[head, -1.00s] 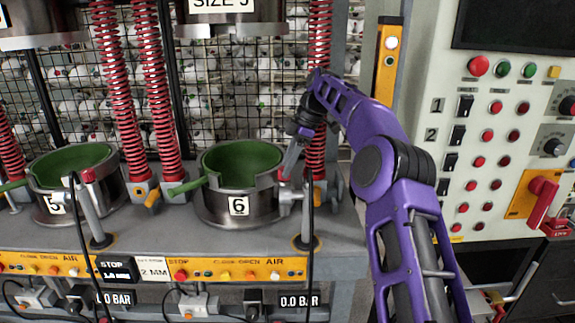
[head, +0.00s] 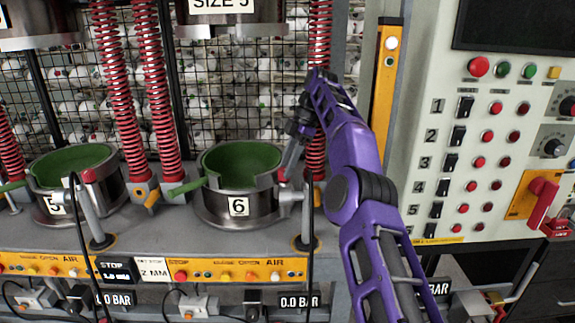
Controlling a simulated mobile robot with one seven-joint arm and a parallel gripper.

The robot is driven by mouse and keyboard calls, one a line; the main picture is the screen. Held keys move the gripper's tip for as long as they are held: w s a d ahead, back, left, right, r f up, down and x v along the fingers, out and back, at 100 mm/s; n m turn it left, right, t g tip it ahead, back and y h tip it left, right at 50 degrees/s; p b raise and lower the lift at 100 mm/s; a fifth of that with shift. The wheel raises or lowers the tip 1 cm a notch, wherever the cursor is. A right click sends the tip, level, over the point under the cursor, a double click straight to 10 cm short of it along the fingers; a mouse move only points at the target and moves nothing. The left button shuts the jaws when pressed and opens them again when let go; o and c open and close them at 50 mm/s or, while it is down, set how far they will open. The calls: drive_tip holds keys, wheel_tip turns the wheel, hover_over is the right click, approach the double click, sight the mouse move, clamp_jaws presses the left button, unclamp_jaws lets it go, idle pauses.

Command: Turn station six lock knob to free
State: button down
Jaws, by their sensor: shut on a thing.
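The station six mould (head: 212,207) is a round steel pot with a green lining and a "6" label. My gripper (head: 285,174) points down at the right edge of this mould. It is shut on the small red lock knob (head: 281,176) there, which is mostly hidden by the fingers. The knob's exact angle cannot be made out. A similar red knob (head: 88,175) stands in plain view beside the station five mould (head: 45,205).
Red springs (head: 160,100) and a wire mesh stand behind the moulds. A dark hose (head: 311,225) hangs just right of the gripper. A control panel (head: 500,120) with buttons is at the right. A yellow button strip (head: 220,262) runs along the bench front.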

drive_tip(key=shift+r, duration=0.1)
drive_tip(key=shift+c, duration=2.2)
unclamp_jaws()
drive_tip(key=shift+m, duration=0.7)
